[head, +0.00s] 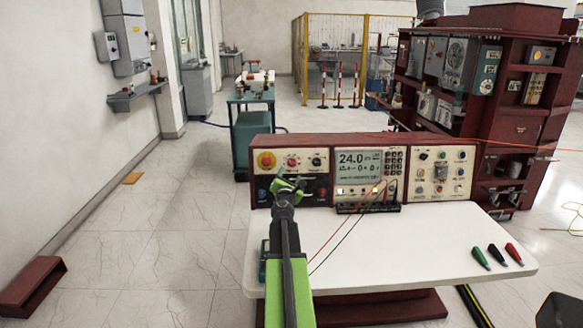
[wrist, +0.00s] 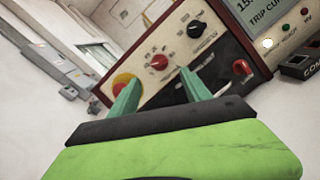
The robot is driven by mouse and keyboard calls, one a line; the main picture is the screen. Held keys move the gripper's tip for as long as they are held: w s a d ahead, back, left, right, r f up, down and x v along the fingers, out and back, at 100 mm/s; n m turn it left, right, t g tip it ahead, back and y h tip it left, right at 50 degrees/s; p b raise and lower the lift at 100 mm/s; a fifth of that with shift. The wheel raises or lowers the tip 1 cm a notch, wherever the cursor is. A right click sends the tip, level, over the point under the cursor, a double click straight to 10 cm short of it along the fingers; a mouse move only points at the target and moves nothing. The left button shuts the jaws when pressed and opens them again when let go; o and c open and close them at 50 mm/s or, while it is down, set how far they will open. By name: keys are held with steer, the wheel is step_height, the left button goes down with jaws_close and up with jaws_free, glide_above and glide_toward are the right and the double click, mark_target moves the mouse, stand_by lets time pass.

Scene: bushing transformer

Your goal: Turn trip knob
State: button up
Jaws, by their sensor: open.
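A red knob (wrist: 159,62) and a black knob (wrist: 196,29) sit on this panel; in the head view the red knob (head: 291,162) is left of the black knob (head: 316,161). I cannot read which one is the trip knob. My gripper (head: 288,184) is open in front of the panel's lower half. In the wrist view its two green fingers (wrist: 159,86) are spread, with the red knob beyond and between their tips. Nothing is held.
A lit display (head: 358,169) stands right of the panel. Thin red and black leads cross the white table (head: 420,235). Green, black and red probes (head: 497,254) lie at right.

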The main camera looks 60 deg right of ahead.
mark_target(292, 164)
steer(key=x, duration=0.9)
steer(key=shift+w+d, duration=0.2)
steer(key=shift+d, duration=0.2)
steer(key=shift+c, duration=0.5)
